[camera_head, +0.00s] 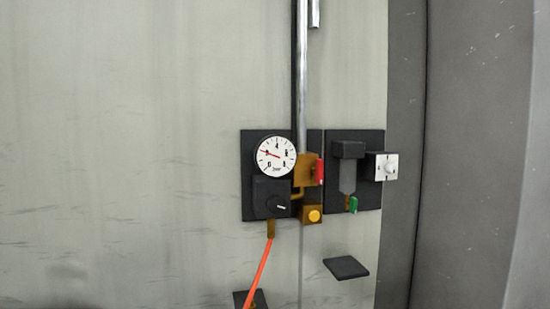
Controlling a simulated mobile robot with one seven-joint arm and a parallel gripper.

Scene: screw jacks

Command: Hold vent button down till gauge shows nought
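The round white gauge (275,155) sits on a dark panel on the wall. Its red needle points left and slightly up, away from the lower end of the scale; the small numerals are hard to read. The yellow round button (314,216) sits on a brass block (305,209) below and right of the gauge. It looks like the vent button, and nothing touches it. I cannot tell from here how far it stands out. My gripper is not in view.
A black box with a knob (271,198) sits under the gauge, with an orange hose (262,265) running down. A red handle (320,171), a green tag (353,204) and a white-faced box (382,167) are nearby. A dark plate (346,268) juts out below. The left wall is bare.

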